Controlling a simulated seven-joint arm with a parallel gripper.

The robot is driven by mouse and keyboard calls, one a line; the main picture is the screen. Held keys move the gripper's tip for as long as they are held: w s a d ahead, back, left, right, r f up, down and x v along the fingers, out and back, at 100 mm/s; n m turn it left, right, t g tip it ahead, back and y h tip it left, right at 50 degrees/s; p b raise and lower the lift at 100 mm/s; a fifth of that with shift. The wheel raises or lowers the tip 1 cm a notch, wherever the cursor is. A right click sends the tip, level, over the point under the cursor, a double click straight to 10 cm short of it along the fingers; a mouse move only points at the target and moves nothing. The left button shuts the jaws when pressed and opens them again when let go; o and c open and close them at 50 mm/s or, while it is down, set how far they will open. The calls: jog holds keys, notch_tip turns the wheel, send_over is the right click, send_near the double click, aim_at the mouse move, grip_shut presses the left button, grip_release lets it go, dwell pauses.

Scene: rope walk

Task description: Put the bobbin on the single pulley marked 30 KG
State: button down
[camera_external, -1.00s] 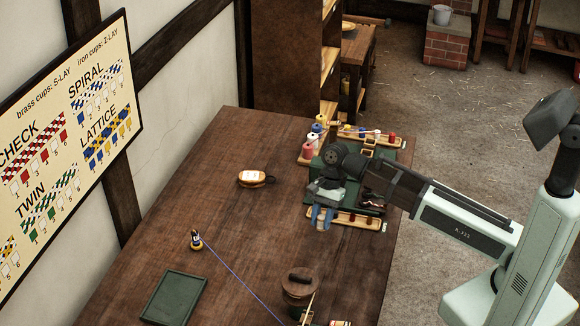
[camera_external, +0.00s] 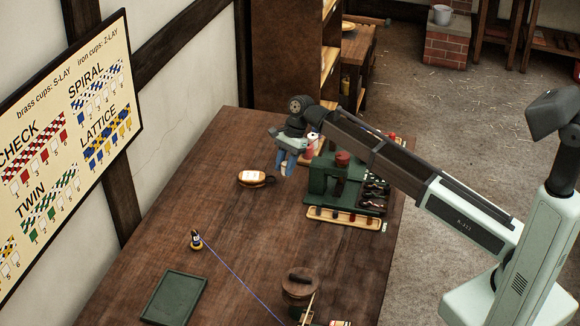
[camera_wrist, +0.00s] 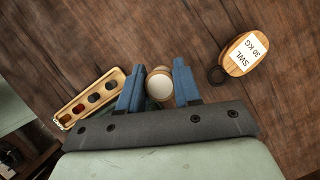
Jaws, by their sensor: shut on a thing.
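The single pulley (camera_external: 252,179) is a flat wooden block lying on the table. In the wrist view its white label reads SWL 30 KG (camera_wrist: 243,54), and a dark ring sticks out at its lower left end. My gripper (camera_external: 286,166) is in the air just right of the pulley in the outside view. Its blue fingers (camera_wrist: 159,86) are shut on the bobbin (camera_wrist: 159,88), which shows a pale round end and a wooden rim. The bobbin is left of and apart from the pulley in the wrist view. My fingers hide its sides.
A green machine (camera_external: 335,182) stands right of my gripper, with a wooden tray (camera_external: 345,219) of small cups in front. Pink and white spools (camera_external: 311,145) stand behind. A small block with a blue line (camera_external: 196,240), a green tray (camera_external: 174,297) and a wooden drum (camera_external: 299,284) are nearer. Table left of the pulley is clear.

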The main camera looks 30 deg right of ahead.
jog(key=w+a+r+m+t, duration=0.15)
jog(key=w+a+m, duration=0.25)
jog(key=w, duration=0.8)
jog(key=m, duration=0.2)
send_near(251, 178)
jog(key=shift+t, duration=0.45)
jog(key=shift+s+x, duration=0.15)
jog(key=shift+x, duration=1.1)
jog(key=shift+s+x, duration=0.1)
jog(key=shift+x, duration=1.2)
jog(key=shift+d+f, duration=0.1)
jog(key=shift+f, duration=0.1)
jog(key=c, duration=0.8)
grip_release()
jog(key=shift+r, duration=0.1)
jog(key=v, duration=1.2)
jog(key=shift+d, duration=0.15)
